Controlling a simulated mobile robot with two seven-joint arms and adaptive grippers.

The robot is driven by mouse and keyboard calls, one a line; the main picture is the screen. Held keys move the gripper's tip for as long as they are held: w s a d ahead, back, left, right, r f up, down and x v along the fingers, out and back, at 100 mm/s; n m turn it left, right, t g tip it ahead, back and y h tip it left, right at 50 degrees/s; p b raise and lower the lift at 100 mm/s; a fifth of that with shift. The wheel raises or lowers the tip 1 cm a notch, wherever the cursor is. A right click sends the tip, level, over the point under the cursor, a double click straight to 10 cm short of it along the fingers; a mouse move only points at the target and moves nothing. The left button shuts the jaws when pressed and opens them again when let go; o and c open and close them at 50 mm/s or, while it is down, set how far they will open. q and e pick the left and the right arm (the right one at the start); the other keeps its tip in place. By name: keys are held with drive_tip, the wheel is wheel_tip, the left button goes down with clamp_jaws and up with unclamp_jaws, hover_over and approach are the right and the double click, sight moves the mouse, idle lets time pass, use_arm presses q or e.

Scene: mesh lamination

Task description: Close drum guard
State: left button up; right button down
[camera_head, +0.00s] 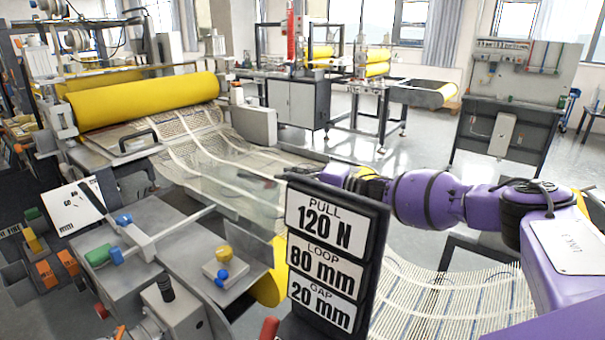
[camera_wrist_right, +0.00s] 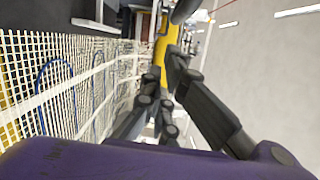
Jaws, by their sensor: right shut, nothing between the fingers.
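The long yellow drum (camera_head: 150,100) lies across the machine at the upper left in the head view. A clear, see-through panel (camera_head: 235,192) slants over the pale mesh (camera_head: 200,135) in front of it; it looks like the drum guard, but I cannot tell for sure. My right gripper (camera_head: 305,171) is at the right of this panel, partly hidden behind the black sign. In the right wrist view its dark fingers (camera_wrist_right: 166,68) are shut and empty, beside the mesh web (camera_wrist_right: 75,85). I cannot tell whether they touch anything. My left gripper is out of view.
The black sign (camera_head: 330,255) reading "PULL 120 N" stands in front of my right arm. A grey bench (camera_head: 185,255) with coloured knobs is at its left. A yellow roller (camera_head: 272,280) shows partly behind the sign. Open floor (camera_head: 400,150) lies beyond my right arm.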

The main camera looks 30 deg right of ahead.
drive_tip(key=shift+s+a+r+p, duration=0.1)
drive_tip(key=shift+s+a+p, duration=0.1)
drive_tip(key=shift+a, duration=0.3)
drive_tip(key=shift+s+a+r+p, duration=0.1)
drive_tip(key=shift+s+a, duration=0.1)
drive_tip(key=shift+a, duration=0.3)
